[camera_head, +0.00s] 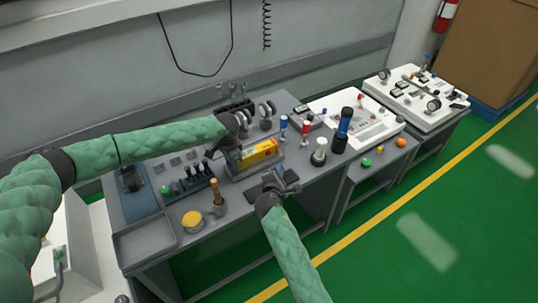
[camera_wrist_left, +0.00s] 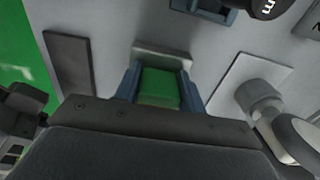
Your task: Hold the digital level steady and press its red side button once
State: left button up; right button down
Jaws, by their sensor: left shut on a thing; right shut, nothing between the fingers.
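The digital level appears to be the yellow bar (camera_head: 258,152) with orange-red markings, above a grey holder on the workbench. My left gripper (camera_head: 232,157) is at its left end and is shut on it. In the left wrist view, a green block-like part (camera_wrist_left: 158,88) sits between the two bluish fingers of my left gripper (camera_wrist_left: 160,85). The red side button cannot be made out. My right gripper (camera_head: 276,186) is shut and empty, in front of the level and apart from it, low over the bench's front edge.
White equipment panels (camera_head: 350,127) stand to the right. Green floor (camera_head: 420,240) lies open in front.

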dwell(0.3)
pick_arm(q)
jog(key=o, duration=1.2)
jog(key=shift+o, duration=0.2)
